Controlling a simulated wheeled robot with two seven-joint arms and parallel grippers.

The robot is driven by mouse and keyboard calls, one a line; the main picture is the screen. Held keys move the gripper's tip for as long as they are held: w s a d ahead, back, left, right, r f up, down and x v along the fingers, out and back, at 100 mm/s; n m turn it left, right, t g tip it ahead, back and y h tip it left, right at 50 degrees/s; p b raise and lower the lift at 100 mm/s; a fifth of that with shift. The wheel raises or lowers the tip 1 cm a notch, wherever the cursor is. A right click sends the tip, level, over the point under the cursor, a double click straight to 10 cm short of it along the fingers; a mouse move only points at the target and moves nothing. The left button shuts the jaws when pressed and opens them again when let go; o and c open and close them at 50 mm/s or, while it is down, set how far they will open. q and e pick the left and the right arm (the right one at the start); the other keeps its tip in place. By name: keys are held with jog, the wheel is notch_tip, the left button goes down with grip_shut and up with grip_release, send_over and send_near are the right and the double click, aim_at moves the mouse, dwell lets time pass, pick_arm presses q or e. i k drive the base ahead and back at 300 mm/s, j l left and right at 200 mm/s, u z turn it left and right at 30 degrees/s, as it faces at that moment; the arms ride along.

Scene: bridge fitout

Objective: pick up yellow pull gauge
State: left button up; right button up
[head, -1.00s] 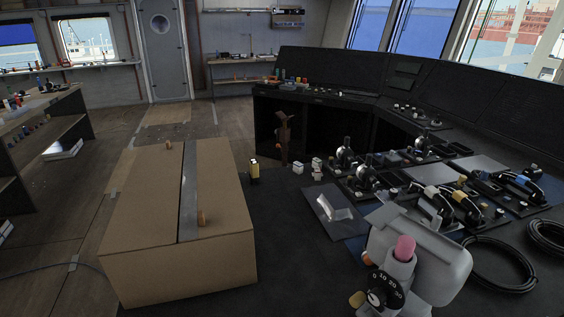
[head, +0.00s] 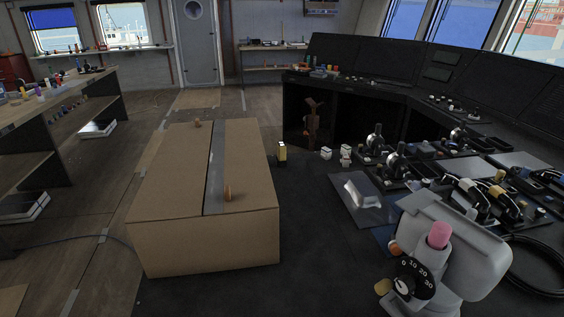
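A small upright yellow and black object (head: 282,153) stands on the dark surface just right of the large cardboard-covered box. It may be the yellow pull gauge, but it is too small to be sure. No other clearly matching gauge shows. Neither of my grippers is in view.
The cardboard-topped box (head: 165,180) fills the middle left. A grey device with a pink knob and black dial (head: 412,279) stands at front right. Small white blocks (head: 326,153), levers and a console (head: 395,68) lie beyond. Dark surface (head: 310,230) is clear between box and device.

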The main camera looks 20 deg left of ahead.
aim_at(281, 160)
jog(key=u, duration=1.9)
jog(key=j+u, duration=0.2)
jog(key=j, duration=0.2)
jog(key=i+j+u, duration=0.1)
jog(key=j+u, duration=0.15)
jog(key=j, duration=0.15)
jog(key=i+j+u, duration=0.2)
jog(key=j, duration=0.15)
jog(key=j+u, duration=0.25)
jog(key=j, duration=0.15)
jog(key=i+j+u, duration=0.2)
jog(key=j, duration=0.15)
jog(key=i+z, duration=0.4)
jog(key=i+j+z, duration=0.15)
jog(key=i+z, duration=0.25)
jog(key=i+j+z, duration=0.2)
jog(key=z, duration=0.2)
jog(key=i+l+z, duration=0.15)
jog(key=i+z, duration=0.25)
jog(key=i, duration=0.3)
jog(key=i+j+z, duration=0.1)
jog(key=i+z, duration=0.3)
jog(key=i, duration=2.15)
jog(key=i+z, duration=0.2)
jog(key=i, duration=0.25)
jog(key=i+z, duration=0.2)
jog(key=i, duration=0.25)
jog(key=i+j+z, duration=0.2)
jog(key=i, duration=0.25)
